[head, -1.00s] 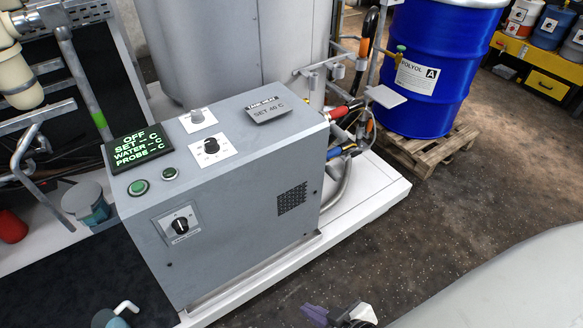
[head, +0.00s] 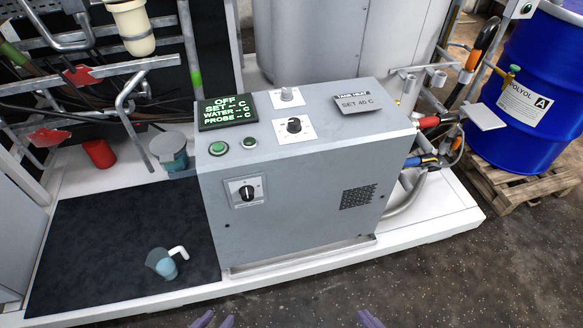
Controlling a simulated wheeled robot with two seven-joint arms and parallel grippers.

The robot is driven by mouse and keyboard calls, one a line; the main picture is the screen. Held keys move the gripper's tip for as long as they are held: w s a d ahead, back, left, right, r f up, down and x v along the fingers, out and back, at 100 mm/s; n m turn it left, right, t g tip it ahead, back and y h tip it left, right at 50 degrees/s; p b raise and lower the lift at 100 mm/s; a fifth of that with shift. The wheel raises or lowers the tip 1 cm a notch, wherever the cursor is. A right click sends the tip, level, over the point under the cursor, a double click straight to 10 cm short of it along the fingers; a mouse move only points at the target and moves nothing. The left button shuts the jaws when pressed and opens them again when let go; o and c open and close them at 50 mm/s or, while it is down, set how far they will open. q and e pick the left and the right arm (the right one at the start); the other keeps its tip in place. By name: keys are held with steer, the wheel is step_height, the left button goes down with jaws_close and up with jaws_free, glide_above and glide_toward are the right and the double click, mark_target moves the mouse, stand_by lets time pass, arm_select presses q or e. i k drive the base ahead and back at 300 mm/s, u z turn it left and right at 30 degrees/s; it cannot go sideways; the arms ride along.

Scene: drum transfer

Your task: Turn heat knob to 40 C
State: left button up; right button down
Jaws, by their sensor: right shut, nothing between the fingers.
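The grey heater box (head: 310,200) stands on a white platform. On its top is a black knob (head: 294,125) on a white dial plate and a grey knob (head: 287,94) on another plate behind it. Another black knob (head: 247,192) is on the front face. I cannot read the dial marks. The display (head: 226,112) reads OFF, with dashes for SET, WATER and PROBE. A sign (head: 357,102) reads TANK HEAT, SET 40 C. My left gripper (head: 215,320) is open at the bottom edge, and my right gripper (head: 370,319) is shut and empty; both are well below the knobs.
Two green buttons (head: 218,148) sit beside the display. A blue polyol drum (head: 535,90) stands on a wooden pallet (head: 520,185) at right. Hoses and pipes (head: 425,160) crowd the box's right side. A blue cup-like item (head: 163,264) lies on the black mat (head: 100,245).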

mark_target(293, 126)
steer(key=k, duration=0.5)
steer(key=u, duration=1.8)
steer(key=i, duration=1.3)
steer(key=z, duration=1.95)
